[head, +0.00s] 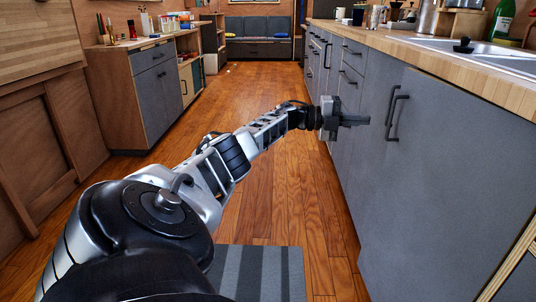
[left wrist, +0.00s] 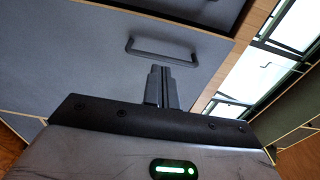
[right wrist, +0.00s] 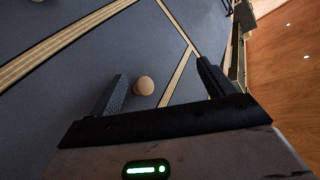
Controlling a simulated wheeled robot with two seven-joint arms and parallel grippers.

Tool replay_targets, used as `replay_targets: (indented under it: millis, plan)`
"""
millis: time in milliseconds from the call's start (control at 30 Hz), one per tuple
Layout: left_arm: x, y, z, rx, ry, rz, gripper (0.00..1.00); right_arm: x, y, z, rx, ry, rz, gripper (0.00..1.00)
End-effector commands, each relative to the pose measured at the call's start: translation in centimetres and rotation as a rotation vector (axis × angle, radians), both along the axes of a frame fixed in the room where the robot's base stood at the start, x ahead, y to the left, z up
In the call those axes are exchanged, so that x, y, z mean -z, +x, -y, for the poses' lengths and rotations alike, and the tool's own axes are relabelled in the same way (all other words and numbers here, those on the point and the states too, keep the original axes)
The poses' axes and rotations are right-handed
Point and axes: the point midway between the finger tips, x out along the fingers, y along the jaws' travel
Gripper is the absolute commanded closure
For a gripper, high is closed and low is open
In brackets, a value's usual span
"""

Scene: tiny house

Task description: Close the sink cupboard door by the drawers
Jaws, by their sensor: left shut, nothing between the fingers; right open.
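The sink cupboard door by the drawers (head: 372,125) is a grey panel with a dark bar handle (head: 391,106). It looks shut or nearly shut; I cannot tell if a small gap remains. The other sink door (head: 450,170) stands beside it on the right, with its own handle. My left gripper (head: 360,119) is shut and empty, its fingertips close to the front of the door by the drawers. In the left wrist view the shut fingers (left wrist: 160,72) point at a grey panel just below a dark bar handle (left wrist: 165,52). My right gripper (right wrist: 165,80) is open and empty.
Grey drawers (head: 350,75) run on past the door under the wooden counter (head: 400,45) with the sink (head: 490,57). A round pale knob (right wrist: 145,86) on grey panelling shows between my right fingers.

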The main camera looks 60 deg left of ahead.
Motion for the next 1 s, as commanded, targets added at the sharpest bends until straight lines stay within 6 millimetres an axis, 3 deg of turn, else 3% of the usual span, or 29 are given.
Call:
replay_targets:
  millis: [267, 700, 1000]
  plan:
    - [0.0, -1.0, -0.7, -0.002, 0.001, -0.003, 1.0, -0.5, 0.0, 0.0, 0.003, -0.008, 0.006, 0.18]
    - [-0.1, -9.5, -5.9, -0.002, 0.002, -0.006, 1.0, 0.5, 0.1, 0.4, 0.015, -0.113, -0.02, 0.18]
    - [0.0, -13.2, -8.2, 0.0, 0.0, -0.001, 1.0, 1.1, -0.2, 0.7, 0.011, -0.154, -0.031, 0.18]
